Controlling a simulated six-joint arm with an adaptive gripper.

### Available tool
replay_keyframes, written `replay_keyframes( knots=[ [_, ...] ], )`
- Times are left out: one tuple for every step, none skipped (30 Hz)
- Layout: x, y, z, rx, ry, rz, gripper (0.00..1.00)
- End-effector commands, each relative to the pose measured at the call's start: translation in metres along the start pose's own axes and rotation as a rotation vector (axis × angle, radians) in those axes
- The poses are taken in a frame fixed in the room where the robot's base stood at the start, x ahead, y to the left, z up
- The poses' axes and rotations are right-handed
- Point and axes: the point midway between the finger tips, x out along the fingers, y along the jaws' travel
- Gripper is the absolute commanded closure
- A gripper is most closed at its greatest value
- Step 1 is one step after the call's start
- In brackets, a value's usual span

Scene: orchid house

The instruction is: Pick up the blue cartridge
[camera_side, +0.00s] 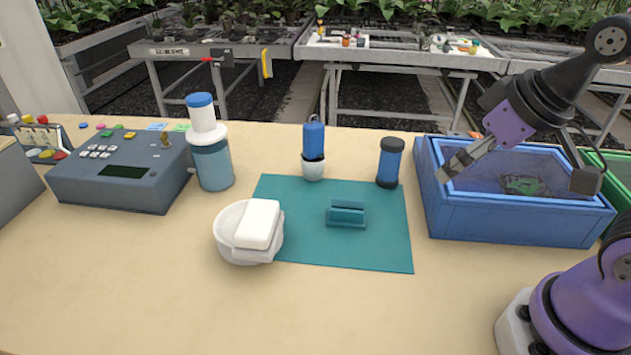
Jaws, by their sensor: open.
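A blue cylinder with dark end caps (389,165) stands upright at the back right corner of the teal mat (385,245). A second blue cylinder (313,139), with a loop on top, stands upright in a small white cup (313,170) at the mat's back edge. I cannot tell for certain which one is the cartridge. My gripper (447,172) is open and empty, to the right of both, above the left side of the blue crate. It touches neither cylinder.
The blue crate (510,222) holds something dark green. A teal holder (346,214) sits on the mat. A white bowl with a white block (257,224) overlaps the mat's left edge. A blue-lidded bottle (213,165) and a grey console (120,180) stand left.

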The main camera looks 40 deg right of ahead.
Motion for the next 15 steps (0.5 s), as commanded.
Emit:
replay_keyframes(
  knots=[
    [0.001,0.001,-0.004,-0.003,-0.007,0.001,0.13],
    [0.002,0.002,-0.007,-0.008,-0.013,-0.001,0.13],
    [0.004,0.005,-0.014,-0.018,-0.023,-0.003,0.13],
    [0.006,0.007,-0.021,-0.028,-0.033,-0.006,0.13],
    [0.009,0.010,-0.028,-0.038,-0.043,-0.010,0.13],
    [0.015,0.015,-0.039,-0.054,-0.056,-0.018,0.13],
    [0.019,0.021,-0.047,-0.067,-0.066,-0.026,0.13],
    [0.025,0.026,-0.056,-0.081,-0.076,-0.036,0.13],
    [0.034,0.035,-0.066,-0.100,-0.088,-0.051,0.13],
    [0.041,0.042,-0.073,-0.112,-0.095,-0.063,0.13],
    [0.048,0.050,-0.079,-0.123,-0.102,-0.076,0.13],
    [0.057,0.060,-0.087,-0.138,-0.107,-0.092,0.13],
    [0.065,0.068,-0.091,-0.149,-0.110,-0.105,0.13],
    [0.071,0.076,-0.095,-0.158,-0.112,-0.117,0.13],
    [0.080,0.086,-0.098,-0.168,-0.113,-0.133,0.13]
  ],
)
